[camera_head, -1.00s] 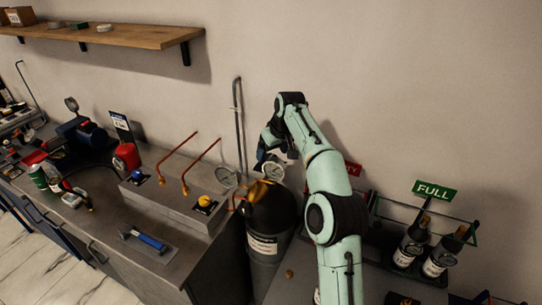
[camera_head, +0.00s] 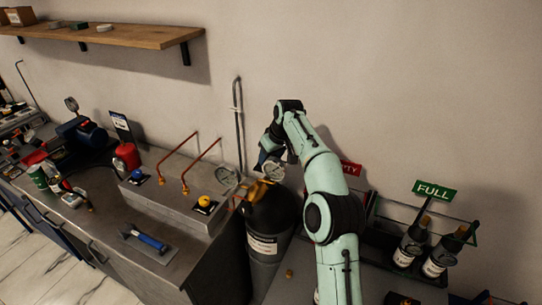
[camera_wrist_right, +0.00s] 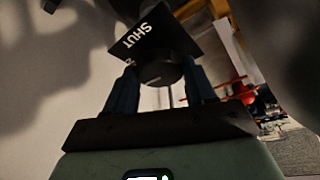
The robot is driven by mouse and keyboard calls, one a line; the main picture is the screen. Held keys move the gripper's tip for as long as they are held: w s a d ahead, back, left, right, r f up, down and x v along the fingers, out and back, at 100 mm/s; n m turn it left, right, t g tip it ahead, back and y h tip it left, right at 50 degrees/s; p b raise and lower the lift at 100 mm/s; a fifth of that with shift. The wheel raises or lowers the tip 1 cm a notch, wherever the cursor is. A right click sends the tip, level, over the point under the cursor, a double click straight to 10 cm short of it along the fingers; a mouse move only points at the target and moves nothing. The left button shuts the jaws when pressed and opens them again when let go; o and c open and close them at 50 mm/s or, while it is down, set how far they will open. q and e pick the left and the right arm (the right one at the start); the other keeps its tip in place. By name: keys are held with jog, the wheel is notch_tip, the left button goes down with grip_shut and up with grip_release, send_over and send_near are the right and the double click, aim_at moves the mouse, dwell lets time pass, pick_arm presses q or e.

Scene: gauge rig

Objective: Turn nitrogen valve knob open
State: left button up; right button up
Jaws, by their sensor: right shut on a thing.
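A dark round knob (camera_wrist_right: 162,72) shows in the right wrist view, below a dark plate (camera_wrist_right: 152,40) lettered "SHUT". My right gripper (camera_wrist_right: 160,84) has its two blue fingers on either side of the knob and is shut on it. In the head view my right gripper (camera_head: 268,158) is above the black gas cylinder (camera_head: 270,217), beside a round gauge (camera_head: 274,173). The knob is hidden there behind the gripper and arm. My left gripper is out of view.
A grey bench (camera_head: 107,228) with a raised block, copper pipes (camera_head: 177,158) and a blue-handled tool (camera_head: 148,241) stands at left. A rack of bottles under a green "FULL" sign (camera_head: 434,190) is at right. The wall (camera_head: 330,60) is close behind.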

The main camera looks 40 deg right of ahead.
jog(key=shift+n, duration=0.4)
jog(key=o, duration=1)
jog(key=shift+o, duration=0.2)
jog(key=v, duration=0.7)
jog(key=shift+r, duration=0.2)
jog(key=shift+s, duration=0.15)
